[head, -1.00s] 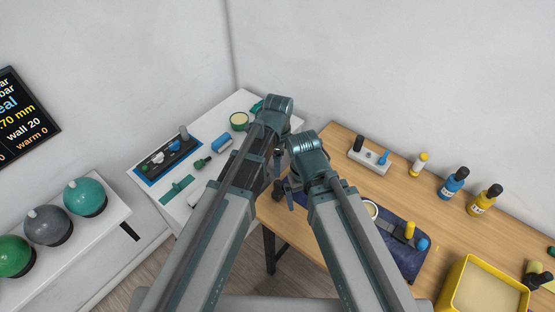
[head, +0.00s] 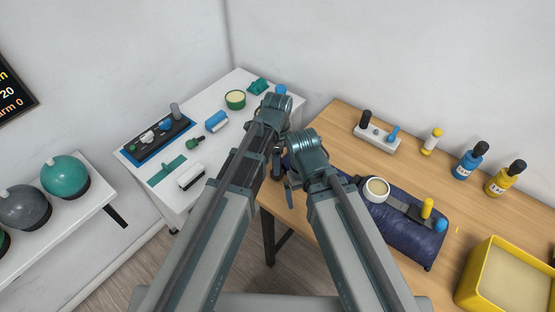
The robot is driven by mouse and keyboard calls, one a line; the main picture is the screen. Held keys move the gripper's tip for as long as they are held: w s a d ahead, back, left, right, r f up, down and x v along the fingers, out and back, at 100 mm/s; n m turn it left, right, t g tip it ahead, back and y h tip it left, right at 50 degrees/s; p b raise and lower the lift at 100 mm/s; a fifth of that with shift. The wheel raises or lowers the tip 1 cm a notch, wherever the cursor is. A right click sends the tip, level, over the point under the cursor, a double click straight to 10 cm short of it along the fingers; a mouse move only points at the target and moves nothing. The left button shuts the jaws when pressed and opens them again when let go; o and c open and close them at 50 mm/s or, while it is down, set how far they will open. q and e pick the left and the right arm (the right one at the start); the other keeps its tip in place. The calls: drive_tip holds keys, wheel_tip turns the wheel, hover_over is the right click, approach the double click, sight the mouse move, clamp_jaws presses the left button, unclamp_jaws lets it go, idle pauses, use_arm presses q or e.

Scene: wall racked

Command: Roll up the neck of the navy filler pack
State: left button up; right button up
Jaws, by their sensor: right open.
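The navy filler pack (head: 398,229) lies on the wooden table, at right of centre in the head view. A white round cup-like piece (head: 376,190) with cream contents shows at its upper edge; I cannot tell whether it is part of the pack. A grey strip (head: 405,210), a yellow-topped piece (head: 427,208) and a blue knob (head: 440,225) show on the pack's right part. My right gripper (head: 288,192) is open and points down, left of the pack and apart from the cup-like piece. My left gripper's jaws are not clear behind the arms.
A white block with black and blue pegs (head: 377,143), a yellow bottle (head: 432,141), blue bottle (head: 470,160) and larger yellow bottle (head: 504,178) stand behind. A yellow bin (head: 487,297) stands front right. A white table (head: 206,155) with several small items is left.

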drive_tip(key=shift+f, duration=0.1)
use_arm(q)
clamp_jaws()
idle(0.3)
